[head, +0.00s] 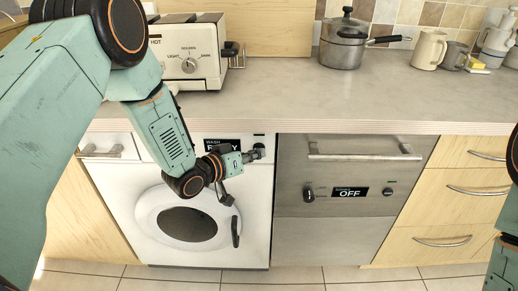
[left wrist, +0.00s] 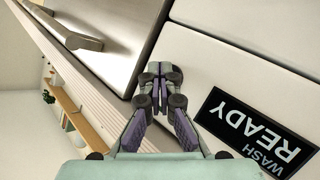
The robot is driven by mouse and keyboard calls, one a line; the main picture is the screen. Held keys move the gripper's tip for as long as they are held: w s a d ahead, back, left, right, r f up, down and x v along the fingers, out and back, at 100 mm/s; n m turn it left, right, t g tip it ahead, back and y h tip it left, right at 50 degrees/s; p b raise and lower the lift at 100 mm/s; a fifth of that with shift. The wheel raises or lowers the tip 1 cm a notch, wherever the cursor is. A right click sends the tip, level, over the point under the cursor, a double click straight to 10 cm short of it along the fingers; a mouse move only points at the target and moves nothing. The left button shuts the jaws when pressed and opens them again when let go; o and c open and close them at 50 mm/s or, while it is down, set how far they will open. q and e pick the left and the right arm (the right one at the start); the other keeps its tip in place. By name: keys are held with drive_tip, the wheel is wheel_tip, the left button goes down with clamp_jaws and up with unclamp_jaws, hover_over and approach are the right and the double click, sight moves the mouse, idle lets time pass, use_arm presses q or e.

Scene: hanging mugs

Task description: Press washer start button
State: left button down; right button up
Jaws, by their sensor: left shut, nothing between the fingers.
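The white washer (head: 255,215) stands under the counter with its round door (head: 188,220) shut. Its black display (head: 222,144) reads WASH READY, partly covered by my arm in the head view. The display (left wrist: 258,133) also shows in the left wrist view. My left gripper (head: 256,154) is shut and empty at the washer's upper right front. In the left wrist view its fingertips (left wrist: 158,72) lie over a dark round button (left wrist: 174,74), mostly hidden behind them. I cannot tell whether they touch it. My right gripper is out of view.
A steel appliance (head: 330,230) with a bar handle (head: 365,153) and an OFF display (head: 350,193) stands right of the washer. The counter edge (head: 330,127) overhangs above. A toaster (head: 190,50), pot (head: 343,45) and mugs (head: 429,50) stand on the counter.

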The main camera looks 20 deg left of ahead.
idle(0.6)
use_arm(q)
drive_tip(key=shift+s+d+p, duration=0.2)
drive_tip(key=shift+s+p, duration=0.15)
drive_tip(key=shift+s, duration=0.3)
drive_tip(key=shift+s+d+p, duration=0.25)
drive_tip(key=shift+s, duration=0.55)
drive_tip(key=shift+s+d+p, duration=0.2)
drive_tip(key=shift+s, duration=0.6)
drive_tip(key=shift+s+d+p, duration=0.25)
drive_tip(key=shift+s, duration=0.55)
